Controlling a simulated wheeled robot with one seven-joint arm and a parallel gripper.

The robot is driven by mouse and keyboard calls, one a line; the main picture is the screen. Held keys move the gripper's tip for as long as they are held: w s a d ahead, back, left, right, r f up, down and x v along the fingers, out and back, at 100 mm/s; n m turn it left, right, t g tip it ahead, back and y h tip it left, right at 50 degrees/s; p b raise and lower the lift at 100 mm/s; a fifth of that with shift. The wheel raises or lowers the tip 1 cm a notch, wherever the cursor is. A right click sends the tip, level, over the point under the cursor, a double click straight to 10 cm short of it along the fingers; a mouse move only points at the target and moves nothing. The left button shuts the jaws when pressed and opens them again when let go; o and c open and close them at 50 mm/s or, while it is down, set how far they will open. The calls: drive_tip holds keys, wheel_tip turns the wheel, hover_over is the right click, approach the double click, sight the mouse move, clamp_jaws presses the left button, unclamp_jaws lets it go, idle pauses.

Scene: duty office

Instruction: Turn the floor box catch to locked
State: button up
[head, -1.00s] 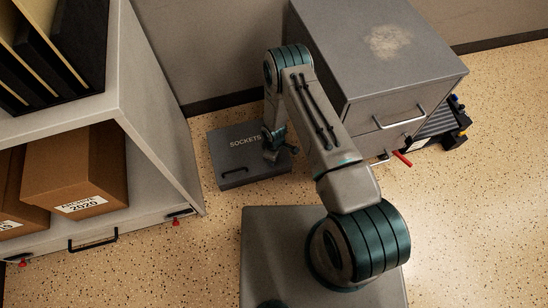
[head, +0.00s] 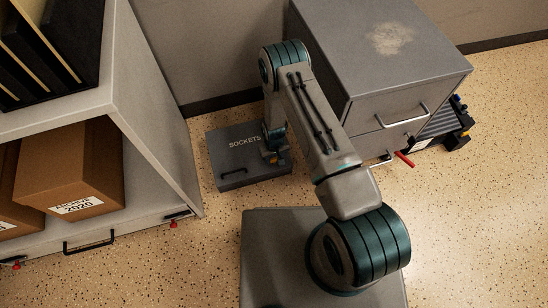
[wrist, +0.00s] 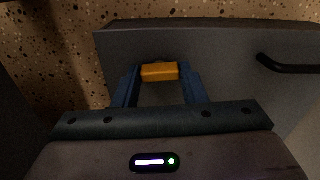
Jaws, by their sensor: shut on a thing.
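The floor box (head: 235,178) is a low grey box marked SOCKETS on the floor, with a black handle on its front part. In the wrist view its grey lid (wrist: 225,62) fills the upper right, with the black handle (wrist: 288,66) at the right. The catch (wrist: 160,72) is a small orange-yellow bar near the lid's edge, lying crosswise between my fingertips. My gripper (wrist: 158,78) is shut on the catch, one blue finger at each end. In the head view my gripper (head: 275,155) is at the box's right side, and my wrist hides part of it.
A grey cabinet (head: 385,60) stands close on the right, with a red-handled part (head: 404,159) low on its front. A shelf unit (head: 150,120) with archive boxes (head: 72,170) stands at the left. Speckled floor (head: 175,265) is open in front of the box.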

sight(274, 159)
drive_tip(key=shift+m, duration=0.5)
drive_tip(key=o, duration=1)
wheel_tip(274, 159, up, 14)
drive_tip(key=p, duration=0.4)
drive_tip(key=shift+p, duration=0.4)
